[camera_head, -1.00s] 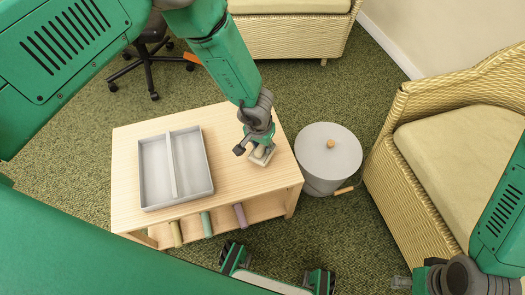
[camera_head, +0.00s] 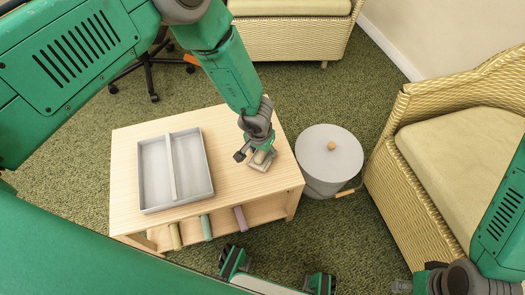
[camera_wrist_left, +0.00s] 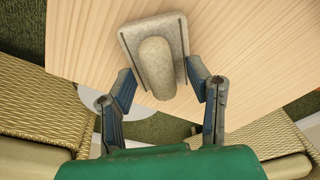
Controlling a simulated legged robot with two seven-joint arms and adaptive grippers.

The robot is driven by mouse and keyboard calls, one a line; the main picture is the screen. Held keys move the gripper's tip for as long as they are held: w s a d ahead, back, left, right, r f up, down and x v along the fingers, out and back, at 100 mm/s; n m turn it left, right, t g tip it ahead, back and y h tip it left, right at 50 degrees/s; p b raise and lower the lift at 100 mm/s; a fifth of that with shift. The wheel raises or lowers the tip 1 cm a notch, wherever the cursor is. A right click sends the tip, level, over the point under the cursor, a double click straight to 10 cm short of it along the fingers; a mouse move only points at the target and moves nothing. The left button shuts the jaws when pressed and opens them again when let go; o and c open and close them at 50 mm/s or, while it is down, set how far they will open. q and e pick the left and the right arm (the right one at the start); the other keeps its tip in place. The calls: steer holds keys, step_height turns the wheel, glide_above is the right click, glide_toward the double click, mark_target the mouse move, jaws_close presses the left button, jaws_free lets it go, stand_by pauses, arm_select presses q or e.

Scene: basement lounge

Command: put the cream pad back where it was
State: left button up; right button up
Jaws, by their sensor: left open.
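The cream pad (camera_wrist_left: 183,33), a flat beige block with a rounded raised grip on top, lies on the wooden table near its right side. In the head view the pad (camera_head: 264,160) is mostly hidden under my left gripper (camera_head: 256,153). In the left wrist view my left gripper (camera_wrist_left: 161,80) is open, with one finger on each side of the pad's near end. The fingers appear apart from the raised grip. My right gripper (camera_head: 402,286) shows only partly at the lower right, and its jaws are unclear.
A grey two-compartment tray (camera_head: 148,182) sits empty on the left of the table (camera_head: 232,186). Coloured rolls (camera_head: 206,227) lie on the shelf below. A lidded grey bin (camera_head: 326,155) stands right of the table, beside a wicker chair (camera_head: 410,160).

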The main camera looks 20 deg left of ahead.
mark_target(259, 156)
arm_select(q)
step_height(259, 156, up, 12)
steer(key=s+p, duration=0.1)
steer(key=p, duration=0.3)
steer(key=shift+s+a+f, duration=0.15)
steer(key=shift+s+a, duration=0.05)
steer(key=shift+s, duration=0.15)
steer(key=s+a+f+y, duration=0.2)
steer(key=s+a+f, duration=0.1)
steer(key=s+a, duration=0.85)
steer(key=s+a+r+n+g+h, duration=0.1)
steer(key=s+a+r, duration=0.1)
steer(key=s, duration=1.3)
steer(key=shift+r+n+h, duration=0.15)
steer(key=shift+n+h, duration=0.15)
steer(key=shift+h, duration=0.1)
